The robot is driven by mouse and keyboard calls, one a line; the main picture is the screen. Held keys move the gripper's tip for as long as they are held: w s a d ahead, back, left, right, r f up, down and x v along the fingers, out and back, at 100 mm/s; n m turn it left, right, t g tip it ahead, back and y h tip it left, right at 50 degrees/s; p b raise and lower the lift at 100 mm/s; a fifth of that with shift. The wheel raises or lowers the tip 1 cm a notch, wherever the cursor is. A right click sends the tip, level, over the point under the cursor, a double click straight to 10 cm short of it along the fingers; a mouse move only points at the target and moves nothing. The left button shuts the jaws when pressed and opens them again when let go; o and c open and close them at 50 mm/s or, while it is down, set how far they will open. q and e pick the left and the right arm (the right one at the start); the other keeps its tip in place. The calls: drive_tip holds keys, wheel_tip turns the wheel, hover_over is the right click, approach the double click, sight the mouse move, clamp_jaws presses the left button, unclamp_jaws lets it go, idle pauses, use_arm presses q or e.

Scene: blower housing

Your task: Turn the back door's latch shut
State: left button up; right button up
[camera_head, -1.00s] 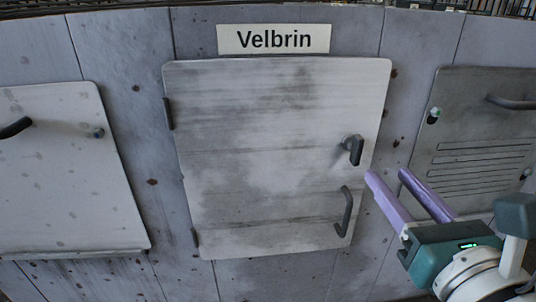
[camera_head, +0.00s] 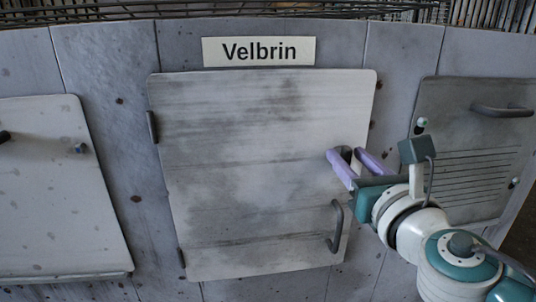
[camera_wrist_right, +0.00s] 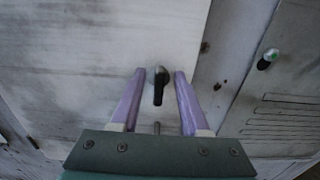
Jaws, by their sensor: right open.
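The pale, smudged door (camera_head: 260,130) under the "Velbrin" sign stands flush in the grey housing, hinged on its left side. Its latch (camera_wrist_right: 159,84) is a dark lever on a round base near the right edge; in the right wrist view the lever points down. My right gripper (camera_head: 347,153) is open, with its purple fingers on either side of the latch; it also shows in the right wrist view (camera_wrist_right: 160,73). Contact with the lever cannot be told. In the head view the fingers mostly hide the latch. My left gripper is not in view.
A dark pull handle (camera_head: 336,226) is on the door below the latch. The sign (camera_head: 259,51) is above the door. A darker vented panel (camera_head: 475,150) with a handle is to the right, and another pale panel (camera_head: 60,190) is to the left.

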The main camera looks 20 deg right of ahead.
clamp_jaws()
drive_tip(key=shift+f+m, duration=0.1)
drive_tip(key=shift+m, duration=0.2)
idle(0.5)
drive_tip(key=m+b, duration=0.1)
drive_tip(key=m, duration=0.4)
drive_tip(key=d+m+b, duration=0.1)
drive_tip(key=m+b, duration=0.1)
drive_tip(key=m, duration=0.4)
drive_tip(key=f+m+b, duration=0.1)
drive_tip(key=m+b, duration=0.1)
drive_tip(key=m, duration=0.4)
drive_tip(key=shift+s+d+f, duration=0.1)
drive_tip(key=shift+s+d, duration=0.05)
drive_tip(key=shift+m, duration=0.3)
